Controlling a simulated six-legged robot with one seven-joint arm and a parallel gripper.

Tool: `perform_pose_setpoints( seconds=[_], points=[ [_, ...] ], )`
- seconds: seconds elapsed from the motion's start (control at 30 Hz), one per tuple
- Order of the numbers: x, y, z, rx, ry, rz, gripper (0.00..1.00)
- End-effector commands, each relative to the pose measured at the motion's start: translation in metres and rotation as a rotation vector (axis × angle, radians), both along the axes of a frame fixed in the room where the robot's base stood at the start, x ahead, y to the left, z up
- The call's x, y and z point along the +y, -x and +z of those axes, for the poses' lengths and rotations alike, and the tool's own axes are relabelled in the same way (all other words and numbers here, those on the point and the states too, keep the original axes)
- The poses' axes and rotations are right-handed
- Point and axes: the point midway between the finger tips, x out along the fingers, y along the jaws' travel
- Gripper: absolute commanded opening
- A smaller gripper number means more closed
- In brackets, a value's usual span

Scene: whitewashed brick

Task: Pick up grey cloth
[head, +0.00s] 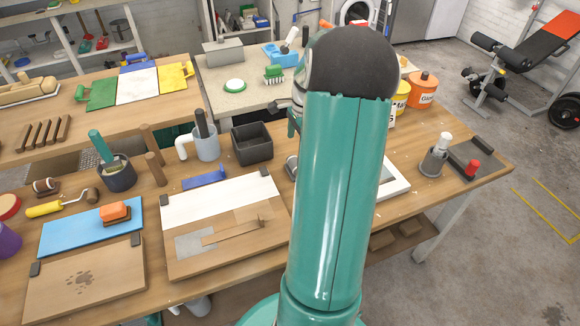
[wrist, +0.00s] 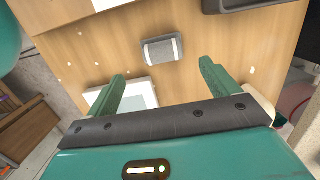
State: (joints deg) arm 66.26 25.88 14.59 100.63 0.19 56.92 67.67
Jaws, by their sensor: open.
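A small grey block-shaped thing (wrist: 162,48) with a pale band around it, likely the grey cloth folded or rolled, lies on the wooden table (wrist: 95,55) in the wrist view. In the head view a grey piece (head: 291,167) shows at the left edge of my arm, mostly hidden behind it. My gripper (wrist: 163,72) is open and empty, its two green fingers apart. In the wrist view the grey thing appears beyond the fingertips, roughly centred between them. The fingers do not appear to touch it.
A dark open box (head: 252,145) stands left of the grey piece. A white-framed tray (head: 398,178) lies to the right and shows beside the left finger in the wrist view (wrist: 134,97). A wooden board with a white panel (head: 215,200) lies at front left.

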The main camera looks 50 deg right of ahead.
Motion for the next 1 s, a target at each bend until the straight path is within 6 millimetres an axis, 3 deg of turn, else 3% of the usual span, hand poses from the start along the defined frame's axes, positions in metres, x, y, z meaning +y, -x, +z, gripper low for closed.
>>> perform_pose_setpoints(
  seconds=[0.1, 0.37, 0.63, 0.97, 1.0],
  points=[
    [0.001, 0.002, -0.024, 0.002, -0.004, -0.006, 0.87],
    [0.004, -0.003, -0.047, 0.000, 0.000, -0.002, 0.87],
    [0.007, -0.012, -0.085, 0.001, -0.002, 0.000, 0.87],
    [0.008, -0.015, -0.095, 0.000, 0.001, 0.000, 0.87],
    [0.008, -0.015, -0.095, 0.000, 0.001, 0.000, 0.81]
  ],
)
